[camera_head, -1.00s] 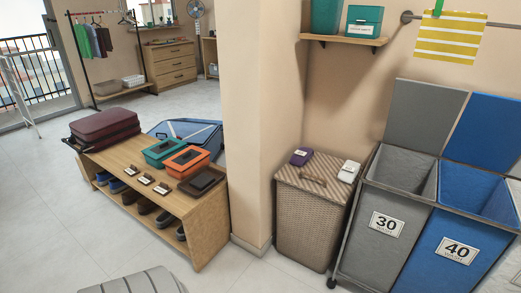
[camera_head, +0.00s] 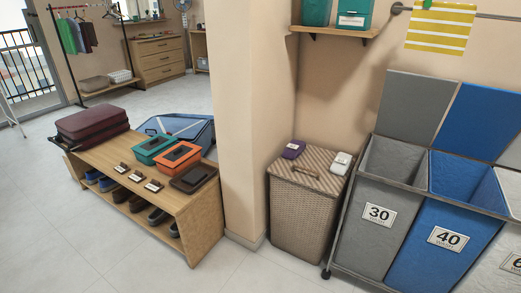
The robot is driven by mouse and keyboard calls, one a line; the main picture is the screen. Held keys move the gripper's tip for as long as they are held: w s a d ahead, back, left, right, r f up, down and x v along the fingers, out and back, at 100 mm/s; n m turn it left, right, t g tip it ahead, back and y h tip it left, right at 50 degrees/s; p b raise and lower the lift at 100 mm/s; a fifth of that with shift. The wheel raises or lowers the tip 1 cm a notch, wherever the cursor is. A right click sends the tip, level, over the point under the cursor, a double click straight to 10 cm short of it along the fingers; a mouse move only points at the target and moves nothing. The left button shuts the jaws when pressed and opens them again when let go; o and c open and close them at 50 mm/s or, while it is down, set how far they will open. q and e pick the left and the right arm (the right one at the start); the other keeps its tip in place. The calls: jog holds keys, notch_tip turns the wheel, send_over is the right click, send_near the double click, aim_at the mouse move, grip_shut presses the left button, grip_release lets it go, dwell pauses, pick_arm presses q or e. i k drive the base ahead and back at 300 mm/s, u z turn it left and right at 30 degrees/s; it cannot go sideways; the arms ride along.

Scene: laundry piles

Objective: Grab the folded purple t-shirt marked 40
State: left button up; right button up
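A small folded purple item (camera_head: 293,149) with a white label lies on the left of the wicker hamper's lid. The label is too small to read, so I cannot tell whether it says 40. A folded white item (camera_head: 341,161) lies on the same lid to its right, apart from it. A blue bin (camera_head: 436,246) marked 40 stands at the right with its lid up. Neither of my grippers shows in the head view.
The wicker hamper (camera_head: 308,216) stands between a wall pillar (camera_head: 243,110) and a grey bin (camera_head: 371,228) marked 30. A wooden bench (camera_head: 204,209) with boxes, a suitcase and shoes stands left. Floor in front (camera_head: 120,260) is clear.

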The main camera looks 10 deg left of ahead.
aim_at(295, 148)
jog(key=z, duration=0.45)
jog(key=i, duration=1.95)
jog(key=u, duration=0.4)
